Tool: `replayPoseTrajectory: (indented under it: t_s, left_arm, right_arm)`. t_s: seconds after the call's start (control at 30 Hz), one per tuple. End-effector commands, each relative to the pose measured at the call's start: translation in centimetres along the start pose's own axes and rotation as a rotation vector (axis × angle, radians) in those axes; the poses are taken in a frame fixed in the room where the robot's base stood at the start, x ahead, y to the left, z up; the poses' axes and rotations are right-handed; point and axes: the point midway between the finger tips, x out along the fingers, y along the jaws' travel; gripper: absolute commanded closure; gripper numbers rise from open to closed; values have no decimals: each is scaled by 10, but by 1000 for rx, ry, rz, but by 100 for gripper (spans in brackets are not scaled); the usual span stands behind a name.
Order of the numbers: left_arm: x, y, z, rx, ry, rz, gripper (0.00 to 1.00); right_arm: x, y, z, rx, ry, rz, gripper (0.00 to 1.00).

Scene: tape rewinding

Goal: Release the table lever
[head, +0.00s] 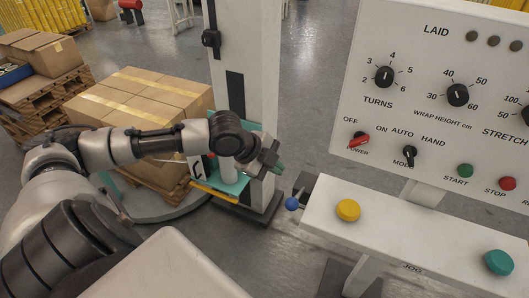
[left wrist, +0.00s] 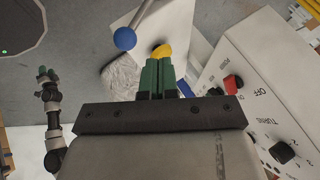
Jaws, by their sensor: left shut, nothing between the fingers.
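The lever is a blue ball knob (head: 292,203) on a short rod at the left end of the white jog console (head: 430,232). The knob also shows in the left wrist view (left wrist: 125,38), above and left of the fingertips. My left gripper (head: 278,168) is above and slightly left of the knob in the head view, apart from it. Its green fingers are together and empty in the left wrist view (left wrist: 160,62). My right gripper (left wrist: 45,73) shows small at the left of the wrist view; its finger gap is too small to read.
A control panel (head: 440,90) with knobs and buttons stands at the right. The console carries a yellow button (head: 348,210) and a teal button (head: 498,262). A white column (head: 245,70) stands behind my left gripper. Cartons (head: 150,110) are stacked at the left.

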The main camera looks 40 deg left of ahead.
Motion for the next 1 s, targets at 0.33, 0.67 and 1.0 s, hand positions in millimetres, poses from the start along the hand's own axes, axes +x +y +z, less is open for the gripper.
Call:
replayPoseTrajectory:
  t_s: [0.33, 0.67, 1.0]
  left_arm:
    - [-37, 2, 0, 2, -2, -1, 100]
    - [-41, 2, -1, 0, 0, -2, 100]
    - [-41, 2, -1, 0, 1, -3, 100]
  right_arm:
    - [4, 10, 16, -6, -21, 12, 57]
    - [4, 5, 12, -3, -16, 7, 57]
    - [4, -2, 8, 1, -10, -3, 57]
